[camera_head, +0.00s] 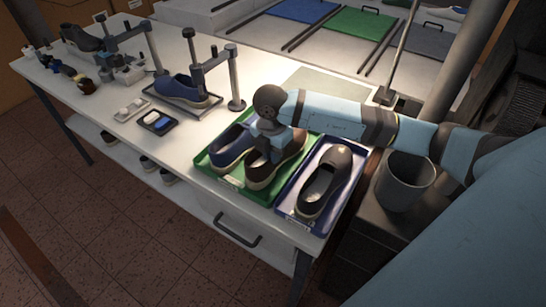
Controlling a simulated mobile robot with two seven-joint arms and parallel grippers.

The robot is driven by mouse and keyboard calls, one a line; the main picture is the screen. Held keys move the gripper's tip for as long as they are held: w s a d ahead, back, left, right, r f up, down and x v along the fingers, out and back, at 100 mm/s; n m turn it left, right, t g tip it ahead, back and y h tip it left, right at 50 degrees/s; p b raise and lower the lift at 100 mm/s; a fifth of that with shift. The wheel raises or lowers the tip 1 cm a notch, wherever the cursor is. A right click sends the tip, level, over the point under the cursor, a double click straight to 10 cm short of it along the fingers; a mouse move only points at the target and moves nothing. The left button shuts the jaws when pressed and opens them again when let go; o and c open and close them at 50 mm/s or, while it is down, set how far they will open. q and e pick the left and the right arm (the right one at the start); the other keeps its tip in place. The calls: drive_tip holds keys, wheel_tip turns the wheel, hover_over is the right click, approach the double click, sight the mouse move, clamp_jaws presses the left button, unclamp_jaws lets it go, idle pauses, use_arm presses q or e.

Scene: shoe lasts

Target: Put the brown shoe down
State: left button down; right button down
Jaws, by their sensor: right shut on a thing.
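The brown shoe (289,153) has a pale sole and is at the right side of the green tray (269,197). My right gripper (267,150) reaches down over it from the right and is shut on it. The gripper hides part of the shoe's upper. I cannot tell whether the sole touches the tray. A blue shoe (231,147) lies beside it, in the left part of the same tray. My left gripper is not in view.
A blue tray (288,197) with a dark shoe (325,182) stands just right of the green tray. A stand (215,75) with another blue shoe (182,90) is farther left on the white table (185,145). A grey bin (405,182) stands at the right.

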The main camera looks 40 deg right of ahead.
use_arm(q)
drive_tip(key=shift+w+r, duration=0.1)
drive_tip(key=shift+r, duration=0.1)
use_arm(e)
drive_tip(key=shift+f, duration=1)
drive_tip(key=c, duration=1.2)
unclamp_jaws()
drive_tip(key=shift+o, duration=0.2)
use_arm(q)
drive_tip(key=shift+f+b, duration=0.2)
drive_tip(key=shift+b, duration=0.2)
use_arm(e)
wheel_tip(320, 180, up, 12)
drive_tip(key=shift+w, duration=0.3)
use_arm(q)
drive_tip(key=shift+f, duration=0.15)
use_arm(e)
drive_tip(key=shift+a, duration=0.1)
